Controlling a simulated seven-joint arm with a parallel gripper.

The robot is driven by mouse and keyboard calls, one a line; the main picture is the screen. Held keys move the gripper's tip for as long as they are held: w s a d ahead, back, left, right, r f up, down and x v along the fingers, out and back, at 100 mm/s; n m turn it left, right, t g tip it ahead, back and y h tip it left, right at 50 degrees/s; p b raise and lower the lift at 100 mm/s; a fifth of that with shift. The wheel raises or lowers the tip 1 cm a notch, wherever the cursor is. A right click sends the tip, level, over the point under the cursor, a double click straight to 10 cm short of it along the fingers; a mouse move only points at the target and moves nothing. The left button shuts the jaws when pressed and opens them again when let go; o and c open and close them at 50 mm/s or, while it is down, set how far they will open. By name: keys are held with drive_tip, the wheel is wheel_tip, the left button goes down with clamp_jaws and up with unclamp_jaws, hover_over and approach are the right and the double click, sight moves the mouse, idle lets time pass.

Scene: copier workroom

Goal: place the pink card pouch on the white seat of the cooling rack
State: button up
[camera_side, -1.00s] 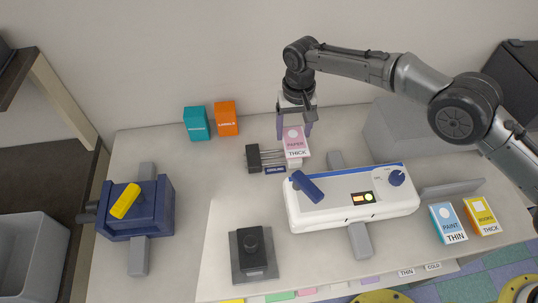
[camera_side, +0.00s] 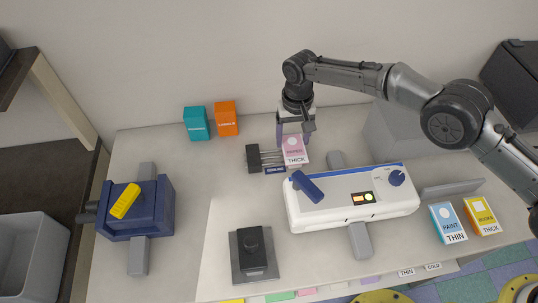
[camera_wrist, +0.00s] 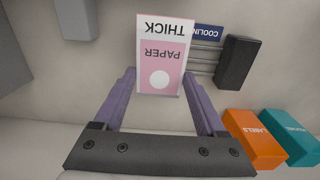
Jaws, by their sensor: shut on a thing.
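The pink card pouch (camera_side: 294,148), marked PAPER and THICK, is between the fingers of my gripper (camera_side: 293,138) in the side view. In the wrist view the pouch (camera_wrist: 163,58) has its side edges between the two purple fingertips (camera_wrist: 160,77), which are shut on it. The cooling rack has a black block (camera_side: 253,158), thin metal rods (camera_side: 273,155) and a COOLING label (camera_side: 275,169). The pouch is at the right end of the rods. The white seat is hidden by the pouch, so I cannot tell whether they touch.
The white laminator (camera_side: 345,205) stands just right and in front of the rack. Teal (camera_side: 197,124) and orange (camera_side: 227,118) boxes stand behind-left. A blue device with a yellow handle (camera_side: 125,201) is far left.

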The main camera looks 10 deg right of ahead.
drive_tip(key=shift+f, duration=0.3)
drive_tip(key=o, duration=1.3)
drive_tip(key=shift+c, duration=0.2)
drive_tip(key=shift+r, duration=0.1)
wheel_tip(320, 180, up, 14)
drive_tip(key=shift+f, duration=0.2)
